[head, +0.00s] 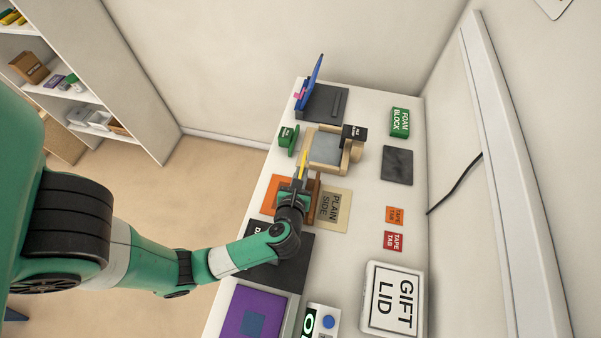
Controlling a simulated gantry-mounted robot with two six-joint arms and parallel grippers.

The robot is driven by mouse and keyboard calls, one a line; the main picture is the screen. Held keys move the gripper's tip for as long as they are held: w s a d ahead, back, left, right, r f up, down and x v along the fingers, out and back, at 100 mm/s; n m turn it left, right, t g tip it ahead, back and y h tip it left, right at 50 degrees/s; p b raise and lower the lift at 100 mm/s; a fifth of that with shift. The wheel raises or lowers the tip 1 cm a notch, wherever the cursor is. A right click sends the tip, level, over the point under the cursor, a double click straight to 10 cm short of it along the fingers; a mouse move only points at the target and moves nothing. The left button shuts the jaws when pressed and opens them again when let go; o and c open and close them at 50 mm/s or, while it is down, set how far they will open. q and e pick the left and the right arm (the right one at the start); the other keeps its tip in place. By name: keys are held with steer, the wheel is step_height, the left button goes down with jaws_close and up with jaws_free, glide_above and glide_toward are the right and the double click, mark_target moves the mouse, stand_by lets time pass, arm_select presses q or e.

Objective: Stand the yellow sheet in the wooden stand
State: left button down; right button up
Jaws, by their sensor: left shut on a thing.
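My left gripper (301,174) is shut on the yellow sheet (304,160), which shows as a narrow upright strip, seen nearly edge-on. A brown wooden piece (315,187), which looks like the wooden stand, is just right of the gripper and partly hidden by it. I cannot tell whether the sheet touches the stand or sits in a slot. My right gripper is out of view.
An orange sheet (270,192) and a "PLAIN SIDE" panel (336,211) lie beside the gripper. Behind are a beige frame with a grey middle (327,147), a green block (288,138) and a blue-lidded grey unit (324,104). A dark square (397,165) lies right.

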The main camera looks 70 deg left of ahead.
arm_select(q)
steer(key=shift+w+d+m+g+p, duration=0.15)
steer(key=shift+w+d+m, duration=0.1)
steer(key=shift+w, duration=0.2)
steer(key=shift+w+d+m+g+p, duration=0.15)
steer(key=shift+w+d+m, duration=0.1)
steer(key=shift+w, duration=0.2)
steer(key=shift+w+d+f+m+g+y, duration=0.15)
steer(key=shift+w+d+m, duration=0.1)
steer(key=shift+w, duration=0.2)
steer(key=shift+w+d+m+g+y, duration=0.15)
steer(key=shift+w+d, duration=0.1)
steer(key=shift+w, duration=0.2)
steer(key=shift+w+d+f+m+b, duration=0.15)
steer(key=shift+w+d+m+b, duration=0.15)
steer(key=shift+w, duration=0.15)
steer(key=shift+w+d+f+m+b, duration=0.2)
steer(key=shift+w+b, duration=0.1)
steer(key=shift+w, duration=0.1)
steer(key=shift+g, duration=0.3)
